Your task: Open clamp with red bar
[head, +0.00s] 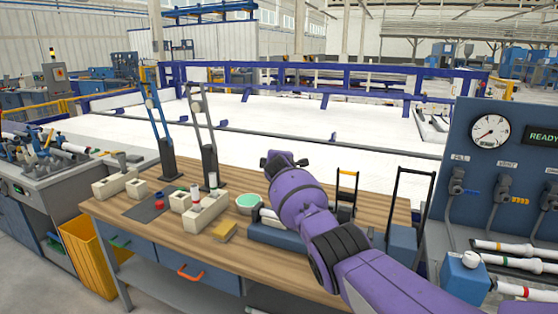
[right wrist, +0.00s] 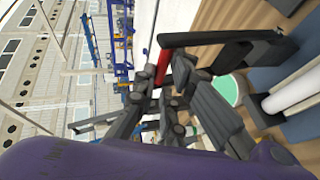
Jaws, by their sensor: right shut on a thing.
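The clamp bar's red section (right wrist: 163,62) shows in the right wrist view, joined to a dark lever arm (right wrist: 205,38). My right gripper (right wrist: 168,88) is at this red section, shut on it, with its fingers partly overlapping. In the head view my purple right arm covers the red bar and most of the gripper. A blue-grey clamp base (head: 280,236) shows partly beside my arm, with a white pipe (right wrist: 292,92) lying along it in the wrist view. I cannot see clearly how far the bar is raised. My left gripper is in neither view.
A clamp bar with a yellow top (head: 347,173) and a tall black one (head: 413,171) stand to the right of my arm.

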